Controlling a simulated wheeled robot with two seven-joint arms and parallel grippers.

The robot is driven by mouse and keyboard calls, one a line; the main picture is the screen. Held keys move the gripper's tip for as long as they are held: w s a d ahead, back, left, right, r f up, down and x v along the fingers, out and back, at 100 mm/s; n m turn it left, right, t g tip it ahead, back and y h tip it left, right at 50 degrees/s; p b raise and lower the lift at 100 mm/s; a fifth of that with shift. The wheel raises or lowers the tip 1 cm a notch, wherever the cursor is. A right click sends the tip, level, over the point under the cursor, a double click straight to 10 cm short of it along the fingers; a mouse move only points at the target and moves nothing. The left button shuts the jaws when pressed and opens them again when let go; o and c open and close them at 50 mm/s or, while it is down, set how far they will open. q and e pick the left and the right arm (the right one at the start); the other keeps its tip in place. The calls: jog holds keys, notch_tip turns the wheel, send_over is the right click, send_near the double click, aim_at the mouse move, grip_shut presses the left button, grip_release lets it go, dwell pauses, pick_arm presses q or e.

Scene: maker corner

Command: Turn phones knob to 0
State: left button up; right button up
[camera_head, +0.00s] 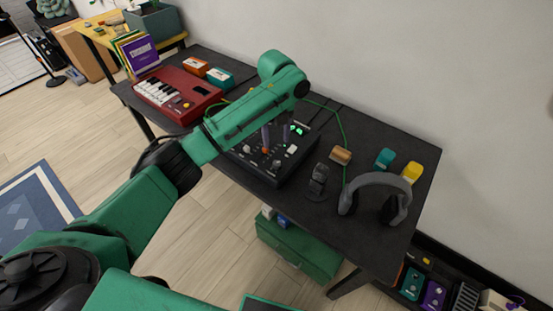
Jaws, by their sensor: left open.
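A black mixer (254,168) with several knobs, small lights and a green-lit display lies on the dark table. The phones knob cannot be told apart from the other knobs at this size. My left arm reaches in from the left over the mixer and hides its back left part. My left gripper (275,138) points down over the middle of the mixer, open, with its fingers apart near an orange knob (266,150). Whether it touches a knob cannot be told. My right gripper is not in view.
On the dark table (350,229), a small black stand-like object (318,180) and grey headphones (376,182) are right of the mixer. A teal item (384,158) and a yellow one (411,172) stand behind. A red keyboard (178,93) is at left. A green cable runs behind.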

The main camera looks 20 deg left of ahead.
aim_at(277, 163)
pick_arm(q)
notch_tip(277, 163, down, 11)
jog(key=shift+r+p, duration=0.1)
jog(key=shift+p, duration=0.2)
jog(key=shift+c, duration=0.3)
grip_shut()
